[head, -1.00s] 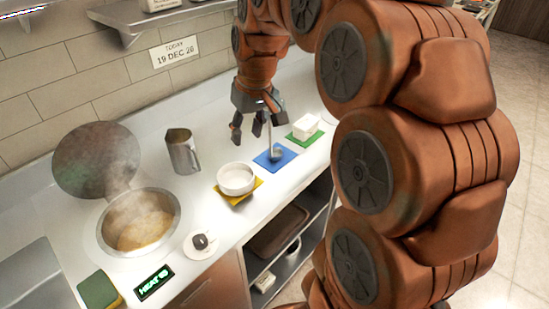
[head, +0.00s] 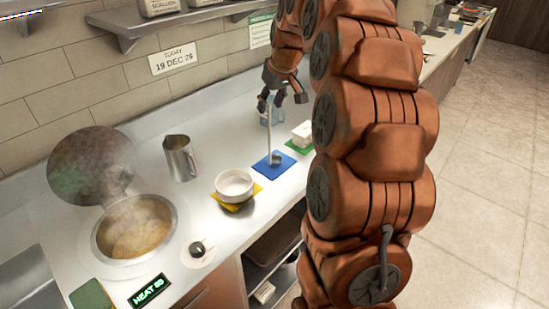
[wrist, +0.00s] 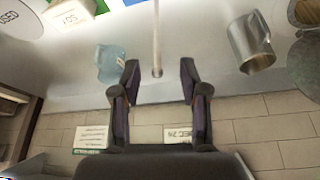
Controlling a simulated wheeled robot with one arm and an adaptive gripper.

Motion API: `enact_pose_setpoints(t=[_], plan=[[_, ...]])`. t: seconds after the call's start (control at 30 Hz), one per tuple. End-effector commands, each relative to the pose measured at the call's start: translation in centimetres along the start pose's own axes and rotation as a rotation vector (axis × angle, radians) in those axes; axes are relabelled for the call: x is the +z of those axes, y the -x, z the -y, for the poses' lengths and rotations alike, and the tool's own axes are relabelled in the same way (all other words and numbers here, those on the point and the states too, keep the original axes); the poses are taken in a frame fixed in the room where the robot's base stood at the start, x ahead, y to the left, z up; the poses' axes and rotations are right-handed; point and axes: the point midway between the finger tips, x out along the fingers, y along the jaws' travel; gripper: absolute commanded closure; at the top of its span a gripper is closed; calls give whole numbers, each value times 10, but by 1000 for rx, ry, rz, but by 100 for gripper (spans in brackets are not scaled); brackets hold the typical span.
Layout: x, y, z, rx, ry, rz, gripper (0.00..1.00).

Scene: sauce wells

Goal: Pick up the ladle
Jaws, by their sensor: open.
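The ladle (head: 269,140) stands with its long thin handle upright and its small grey cup on the blue mat (head: 262,171). My gripper (head: 281,99) is open above the counter, near the top of the handle. In the wrist view the pale handle (wrist: 156,35) runs down from the top edge, and its end lies between the tips of my open gripper (wrist: 159,68). The handle appears clear of both fingers. The ladle's cup is out of the wrist view.
A white bowl (head: 235,184) sits on a yellow mat left of the ladle. A white block (head: 303,131) is on a green mat to the right. A bluish clear container (wrist: 112,63) stands close by. A metal pitcher (head: 180,158) and steaming pot (head: 102,238) are farther left.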

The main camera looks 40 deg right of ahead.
Motion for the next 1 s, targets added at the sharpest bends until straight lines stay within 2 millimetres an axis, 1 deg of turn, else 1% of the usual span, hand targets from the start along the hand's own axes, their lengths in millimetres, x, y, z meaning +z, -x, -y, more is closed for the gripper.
enact_pose_setpoints(t=[0.17, 0.4, 0.5, 0.67, 1.0], plan=[[2, -15, -1, -4, -2, 8, 56], [2, -44, -3, -1, -1, 3, 56], [2, -48, -3, -1, 0, 2, 56], [2, -48, -3, -1, 0, 1, 57], [2, -48, -3, -1, -1, 1, 92]])
